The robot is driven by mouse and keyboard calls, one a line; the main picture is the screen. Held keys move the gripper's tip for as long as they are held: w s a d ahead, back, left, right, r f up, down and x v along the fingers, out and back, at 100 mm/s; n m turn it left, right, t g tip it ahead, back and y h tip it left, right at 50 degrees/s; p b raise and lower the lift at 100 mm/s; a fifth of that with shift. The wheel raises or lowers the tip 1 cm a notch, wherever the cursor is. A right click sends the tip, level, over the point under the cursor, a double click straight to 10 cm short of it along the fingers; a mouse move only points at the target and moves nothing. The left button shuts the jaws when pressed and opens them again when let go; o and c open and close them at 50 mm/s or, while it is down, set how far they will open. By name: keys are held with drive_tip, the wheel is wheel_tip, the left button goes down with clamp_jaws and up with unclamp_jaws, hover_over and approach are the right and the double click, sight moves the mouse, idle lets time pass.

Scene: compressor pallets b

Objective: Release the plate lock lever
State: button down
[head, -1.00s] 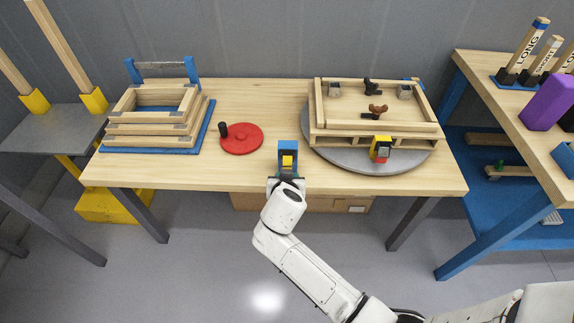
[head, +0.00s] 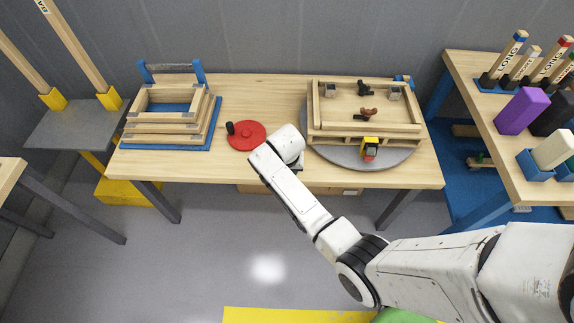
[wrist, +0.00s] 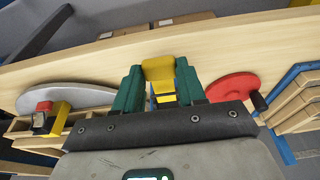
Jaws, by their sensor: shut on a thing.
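The yellow lever (wrist: 158,67) shows in the wrist view, between the two green fingers of my gripper (wrist: 158,74). The gripper is shut on it, with a finger on each side. Part of the lever's lower end is hidden between the fingers. In the head view my white arm covers the gripper, the lever and the blue bracket at the table's front edge. I cannot tell the lever's angle from there.
The red crank disc (head: 247,135) lies left of my arm. The grey round plate (head: 385,158) with a wooden frame (head: 412,128) and a yellow-black block (head: 369,149) is right of it. Stacked wooden frames (head: 165,127) stand at the left. Bare wood (head: 230,170) lies in front.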

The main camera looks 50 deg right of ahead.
drive_tip(key=shift+w+d+r+g+y+p, duration=0.1)
drive_tip(key=shift+r+g+y+p, duration=0.2)
drive_tip(key=shift+y+p, duration=0.1)
drive_tip(key=c, duration=0.6)
unclamp_jaws()
drive_tip(key=shift+c, duration=0.2)
wheel_tip(320, 180, up, 11)
drive_tip(key=s+a, duration=0.1)
drive_tip(key=shift+a+f, duration=0.15)
drive_tip(key=shift+f, duration=0.05)
drive_tip(key=shift+s+f, duration=0.1)
drive_tip(key=s+a+n, duration=0.5)
drive_tip(key=s, duration=0.6)
drive_tip(key=s+a+r+n+y, duration=0.1)
drive_tip(key=s+a+n, duration=0.3)
drive_tip(key=s, duration=0.8)
drive_tip(key=shift+a+n, duration=0.4)
drive_tip(key=shift+a, duration=0.45)
